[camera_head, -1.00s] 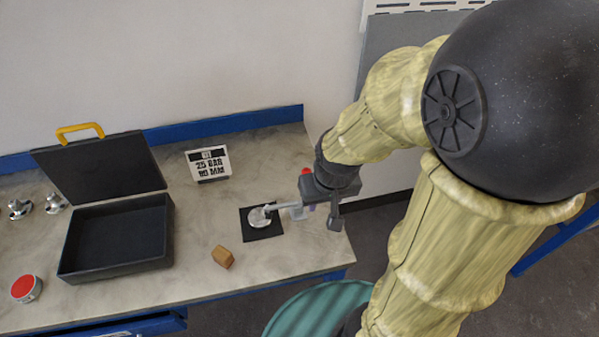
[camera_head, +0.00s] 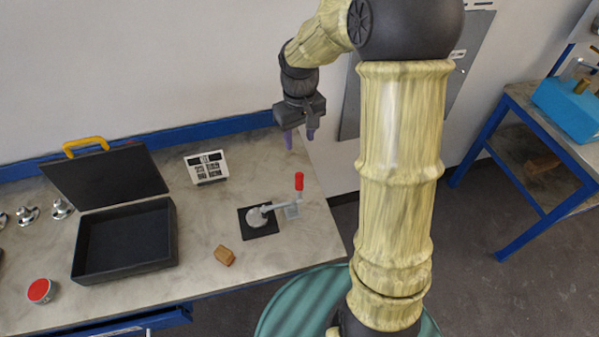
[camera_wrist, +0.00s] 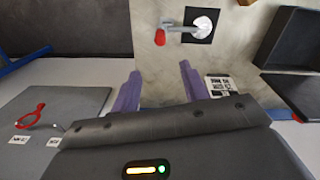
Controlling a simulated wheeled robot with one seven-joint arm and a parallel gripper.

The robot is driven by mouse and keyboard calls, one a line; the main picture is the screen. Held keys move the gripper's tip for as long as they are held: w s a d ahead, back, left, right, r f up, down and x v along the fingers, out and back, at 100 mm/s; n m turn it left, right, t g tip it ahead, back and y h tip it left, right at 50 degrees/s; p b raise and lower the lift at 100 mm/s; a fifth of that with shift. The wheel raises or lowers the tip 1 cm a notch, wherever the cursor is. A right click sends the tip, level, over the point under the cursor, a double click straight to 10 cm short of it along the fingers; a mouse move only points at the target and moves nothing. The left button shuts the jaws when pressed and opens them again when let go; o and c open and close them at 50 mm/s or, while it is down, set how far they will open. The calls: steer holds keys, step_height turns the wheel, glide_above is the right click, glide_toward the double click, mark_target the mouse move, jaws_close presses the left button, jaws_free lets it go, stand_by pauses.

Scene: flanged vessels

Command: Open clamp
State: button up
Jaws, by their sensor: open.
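The toggle clamp (camera_head: 283,208) stands on the table, right of the middle. Its red-tipped handle (camera_head: 299,182) points up, and its arm reaches left to a pale round piece (camera_head: 257,217) on a black square pad (camera_head: 262,230). In the wrist view the red handle tip (camera_wrist: 160,37) and the round piece (camera_wrist: 202,26) show at the top. My gripper (camera_head: 301,138) is above the table's back right edge, behind the clamp and apart from it. Its purple fingers, also in the wrist view (camera_wrist: 158,85), are wide apart with nothing between them.
An open black case (camera_head: 125,245) with a yellow handle is at the left. A sign (camera_head: 206,168) stands near the back, and a brown block (camera_head: 224,255) lies left of the clamp's front. A red-topped round item (camera_head: 40,291) is front left. A blue-framed table (camera_head: 510,110) is at right.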

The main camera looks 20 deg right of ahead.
mark_target(299, 174)
steer(key=shift+f, duration=0.1)
step_height(299, 174, down, 17)
steer(key=p, duration=0.3)
steer(key=shift+f+p, duration=0.15)
steer(key=shift+p, duration=0.25)
stand_by(0.3)
jaws_close()
